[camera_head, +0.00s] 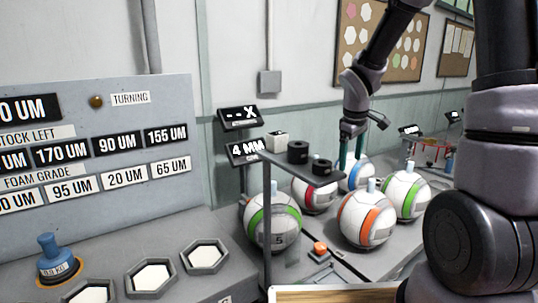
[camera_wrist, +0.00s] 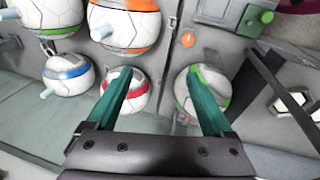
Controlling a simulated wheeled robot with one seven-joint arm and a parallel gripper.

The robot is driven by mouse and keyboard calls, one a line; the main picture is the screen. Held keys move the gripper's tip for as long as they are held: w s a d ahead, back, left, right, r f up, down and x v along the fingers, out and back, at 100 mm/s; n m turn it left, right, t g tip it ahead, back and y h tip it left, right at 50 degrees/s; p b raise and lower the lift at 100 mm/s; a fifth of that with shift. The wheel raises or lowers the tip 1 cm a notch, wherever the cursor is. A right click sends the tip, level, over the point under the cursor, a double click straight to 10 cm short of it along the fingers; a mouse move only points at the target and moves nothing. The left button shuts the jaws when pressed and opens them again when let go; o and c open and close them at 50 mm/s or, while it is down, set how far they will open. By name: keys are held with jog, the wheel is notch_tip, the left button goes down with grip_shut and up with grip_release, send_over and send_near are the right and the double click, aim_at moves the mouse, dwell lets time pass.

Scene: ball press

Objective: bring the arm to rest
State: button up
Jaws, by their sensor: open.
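My gripper (camera_head: 352,150) hangs from my arm above the balls on the bench in the head view. In the wrist view my gripper (camera_wrist: 160,95) has its two green fingers spread apart with nothing between them. The red-striped ball (camera_wrist: 138,92) lies beyond the left finger, and the green-striped ball (camera_wrist: 188,97) lies beyond the right finger, partly covered by it. In the head view the fingers overlap the area of the blue-striped ball (camera_head: 357,179). I cannot tell the exact height of the gripper above the balls.
An orange-striped ball (camera_head: 366,220) and another green-striped ball (camera_head: 408,196) stand on the bench. A post with a shelf holding black cylinders (camera_head: 298,152) stands close by. A sign panel (camera_head: 170,120) and hexagonal holders (camera_head: 205,257) are at left. A wall is behind.

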jog(key=s+r+m+t+y, duration=0.2)
jog(key=s+r+m+t, duration=0.2)
jog(key=s+r+m, duration=0.7)
jog(key=s+r, duration=0.8)
jog(key=r, duration=0.1)
jog(key=shift+s+m+t+y, duration=0.4)
jog(key=shift+d, duration=0.1)
